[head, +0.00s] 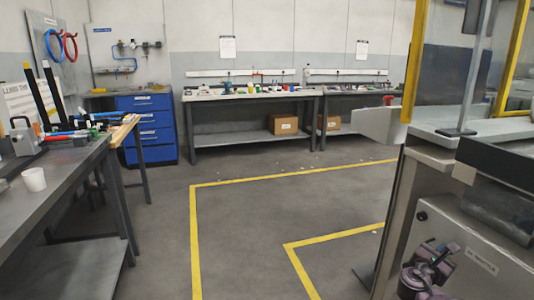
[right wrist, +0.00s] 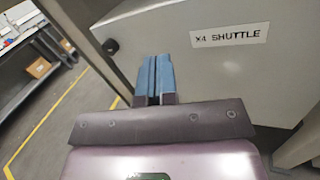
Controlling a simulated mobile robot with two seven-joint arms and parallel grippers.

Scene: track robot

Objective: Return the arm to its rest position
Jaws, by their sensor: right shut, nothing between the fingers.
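My right gripper (right wrist: 154,62) shows in the right wrist view with its two blue fingers together and nothing between them. It points toward a grey cabinet panel (right wrist: 215,75) labelled "X4 SHUTTLE". Whether the fingertips touch the panel I cannot tell. In the head view, purple parts of my right arm show low at the right edge, in front of the grey cabinet (head: 465,235). My left gripper is in neither view.
A workbench (head: 45,190) with tools and a white cup (head: 34,180) stands at the left. A blue drawer cabinet (head: 148,128) and back benches (head: 253,96) line the wall. Yellow-taped floor (head: 250,220) in the middle is clear. The machine cabinet crowds the right side.

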